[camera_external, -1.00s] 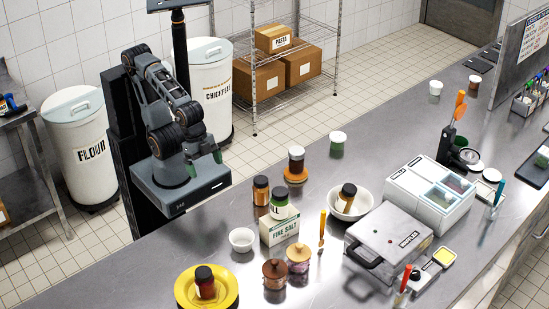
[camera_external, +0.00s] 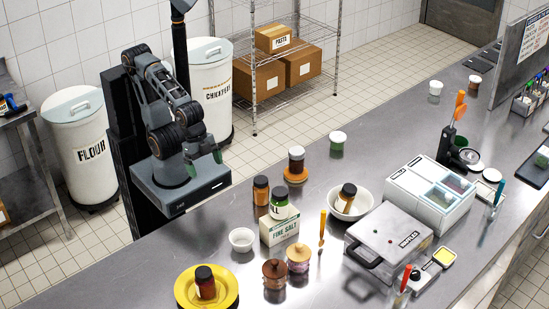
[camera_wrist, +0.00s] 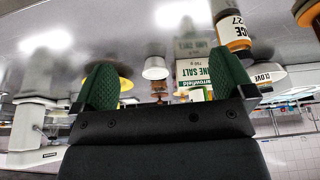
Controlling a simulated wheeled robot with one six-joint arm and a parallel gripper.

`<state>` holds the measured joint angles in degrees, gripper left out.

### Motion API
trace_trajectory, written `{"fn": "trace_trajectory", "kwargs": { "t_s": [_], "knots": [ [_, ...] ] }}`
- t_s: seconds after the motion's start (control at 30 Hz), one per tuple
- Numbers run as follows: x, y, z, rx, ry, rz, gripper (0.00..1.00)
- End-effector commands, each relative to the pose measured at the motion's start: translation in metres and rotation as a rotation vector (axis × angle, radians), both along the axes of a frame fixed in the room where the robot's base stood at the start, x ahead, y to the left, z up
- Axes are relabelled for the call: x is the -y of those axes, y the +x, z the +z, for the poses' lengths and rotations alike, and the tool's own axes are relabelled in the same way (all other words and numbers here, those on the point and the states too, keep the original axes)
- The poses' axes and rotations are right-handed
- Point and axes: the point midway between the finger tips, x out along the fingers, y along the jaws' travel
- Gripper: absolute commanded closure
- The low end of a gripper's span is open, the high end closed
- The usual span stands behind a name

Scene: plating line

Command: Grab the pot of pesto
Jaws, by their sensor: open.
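A small green pot with a white lid (camera_external: 338,145) stands alone on the counter beyond the spice jars; its label cannot be read. A jar with a green band and dark lid (camera_external: 280,204) stands on the fine salt box (camera_external: 281,229); its name is too small to read. I cannot tell for sure which is the pesto. My gripper (camera_external: 204,161) is open and empty over my base, left of the counter and well apart from both. In the wrist view my gripper (camera_wrist: 168,80) shows two green fingers spread apart, with the salt box (camera_wrist: 190,72) beyond, upside down.
Near the salt box are a brown jar (camera_external: 261,190), a jar on an orange stand (camera_external: 296,160), a white bowl (camera_external: 242,240) and lidded pots (camera_external: 275,272). A yellow plate (camera_external: 233,290) holds a jar. A bowl (camera_external: 366,204) and a grill (camera_external: 388,238) stand right.

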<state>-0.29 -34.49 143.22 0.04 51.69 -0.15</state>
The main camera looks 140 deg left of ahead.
Motion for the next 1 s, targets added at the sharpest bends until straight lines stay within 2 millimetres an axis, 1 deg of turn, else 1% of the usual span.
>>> {"fn": "trace_trajectory", "kwargs": {
  "t_s": [0.37, 0.43, 0.47, 0.67, 0.73, 0.77, 0.87, 0.9, 0.97, 1.0],
  "knots": [
    [0.0, 0.0, 0.0, 0.0, 0.0, 0.0, 0.0],
    [0.0, 0.0, 0.0, 0.0, 0.0, 0.0, 0.06],
    [0.0, 0.0, 0.0, 0.0, 0.0, 0.0, 0.07],
    [0.0, 0.0, 0.0, 0.0, 0.0, 0.002, 0.07],
    [-0.005, 0.0, -0.001, 0.0, 0.0, 0.021, 0.07],
    [-0.009, 0.0, -0.003, -0.004, 0.0, 0.037, 0.07],
    [-0.033, -0.001, -0.018, -0.049, -0.003, 0.134, 0.07],
    [-0.046, -0.002, -0.027, -0.078, -0.008, 0.19, 0.07],
    [-0.072, -0.001, -0.039, -0.12, -0.024, 0.293, 0.07],
    [-0.09, 0.0, -0.047, -0.146, -0.049, 0.376, 0.07]
  ]
}}
